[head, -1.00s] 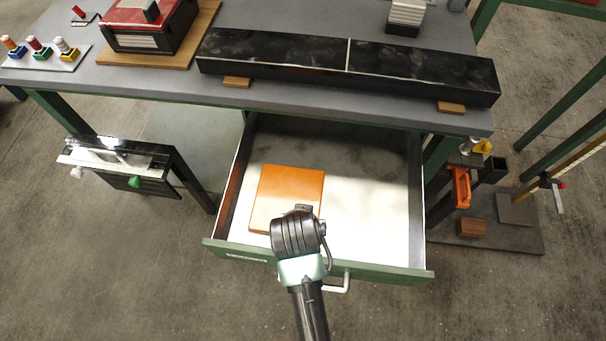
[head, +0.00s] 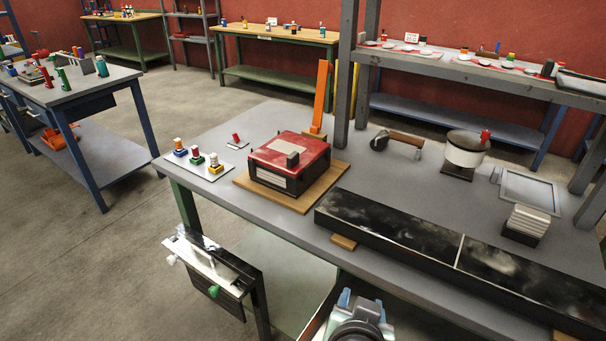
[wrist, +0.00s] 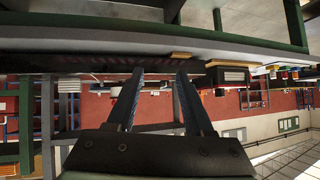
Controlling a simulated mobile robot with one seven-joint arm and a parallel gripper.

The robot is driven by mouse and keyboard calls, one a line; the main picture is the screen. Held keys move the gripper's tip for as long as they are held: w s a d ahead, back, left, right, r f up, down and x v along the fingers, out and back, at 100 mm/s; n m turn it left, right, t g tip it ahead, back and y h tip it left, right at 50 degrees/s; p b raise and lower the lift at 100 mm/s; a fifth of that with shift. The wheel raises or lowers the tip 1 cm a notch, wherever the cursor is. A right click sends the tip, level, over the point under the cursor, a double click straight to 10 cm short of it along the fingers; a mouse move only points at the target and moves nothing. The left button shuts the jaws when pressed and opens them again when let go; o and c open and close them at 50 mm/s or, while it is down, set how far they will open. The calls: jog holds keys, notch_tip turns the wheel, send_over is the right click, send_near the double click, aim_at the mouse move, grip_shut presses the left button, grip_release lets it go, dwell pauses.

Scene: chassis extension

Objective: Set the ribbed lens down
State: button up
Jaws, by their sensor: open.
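My gripper (wrist: 160,76) is open in the wrist view, its two blue-grey fingers apart with nothing held between them. My wrist shows at the bottom edge of the head view, in front of the grey workbench (head: 240,130). A pale ribbed block (head: 530,221) on a black base stands on the bench at the right, well apart from my gripper; I cannot tell whether it is the ribbed lens. No other thing is clearly the lens.
A long black box (head: 400,240) lies along the bench's front edge. A red-topped case (head: 290,155) stands on a wooden board to its left. A clamp fixture (head: 210,265) hangs below the bench's left side. Open floor (head: 90,260) lies at the left.

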jog(key=w+a+r+n+t, duration=0.1)
jog(key=w+a+r+t, duration=0.3)
jog(key=r, duration=1)
jog(key=a+r+n+t, duration=0.15)
jog(key=r+t, duration=0.35)
jog(key=r, duration=0.8)
jog(key=s+a+r+n+t+y, duration=0.1)
jog(key=s+r+t, duration=0.3)
jog(key=r, duration=0.6)
jog(key=s+a+r+n+t+y, duration=0.1)
jog(key=s+a+r+t+y, duration=0.1)
jog(key=s+r, duration=0.5)
notch_tip(320, 180, up, 5)
jog(key=shift+a+f+t, duration=0.2)
jog(key=shift+a+t, duration=0.35)
jog(key=shift+t, duration=0.55)
jog(key=shift+s+n, duration=0.1)
jog(key=shift+n, duration=0.15)
